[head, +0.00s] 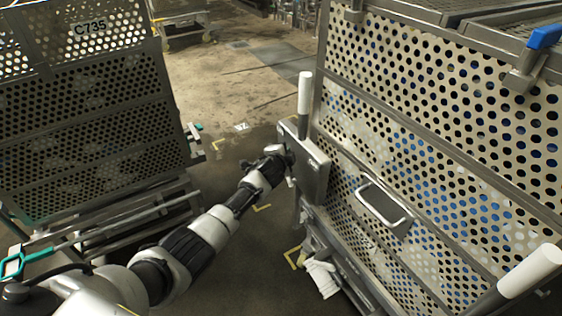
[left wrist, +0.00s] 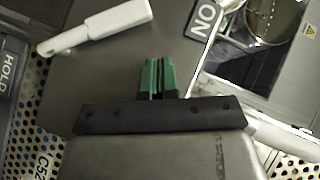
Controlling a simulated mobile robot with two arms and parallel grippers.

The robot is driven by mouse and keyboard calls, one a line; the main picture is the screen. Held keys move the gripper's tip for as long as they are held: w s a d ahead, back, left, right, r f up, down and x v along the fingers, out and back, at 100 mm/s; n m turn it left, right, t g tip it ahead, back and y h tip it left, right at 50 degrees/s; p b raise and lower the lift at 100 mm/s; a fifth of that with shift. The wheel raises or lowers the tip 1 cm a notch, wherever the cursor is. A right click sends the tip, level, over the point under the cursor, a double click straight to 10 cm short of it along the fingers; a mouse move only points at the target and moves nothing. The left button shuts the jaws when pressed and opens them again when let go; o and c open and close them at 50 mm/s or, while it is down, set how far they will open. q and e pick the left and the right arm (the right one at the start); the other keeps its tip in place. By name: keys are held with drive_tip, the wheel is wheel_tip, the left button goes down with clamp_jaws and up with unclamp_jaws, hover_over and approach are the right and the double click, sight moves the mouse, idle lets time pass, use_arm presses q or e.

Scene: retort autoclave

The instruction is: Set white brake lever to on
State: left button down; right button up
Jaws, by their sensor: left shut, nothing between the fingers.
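A white lever handle (head: 304,92) stands upright at the near-left corner of the right-hand perforated cart, above a grey plate (head: 316,168). My left gripper (head: 289,157) is at the plate's left side, below the handle; its fingertips are hard to make out there. In the left wrist view, the green fingers (left wrist: 157,78) are shut and empty in front of a grey plate. A white lever (left wrist: 97,28) lies slanted at upper left, apart from the fingers. An ON label (left wrist: 204,19) is at upper right and a HOLD label (left wrist: 10,72) at the left edge. My right gripper is not in view.
Another perforated cart (head: 90,120), marked C735, stands at left. An open floor aisle (head: 245,75) runs between them.

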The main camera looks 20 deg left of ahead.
use_arm(q)
drive_tip(key=r+p+v, duration=0.1)
drive_tip(key=p+v, duration=0.1)
drive_tip(key=v, duration=0.7)
drive_tip(key=shift+a+r, duration=0.2)
drive_tip(key=shift+a, duration=0.3)
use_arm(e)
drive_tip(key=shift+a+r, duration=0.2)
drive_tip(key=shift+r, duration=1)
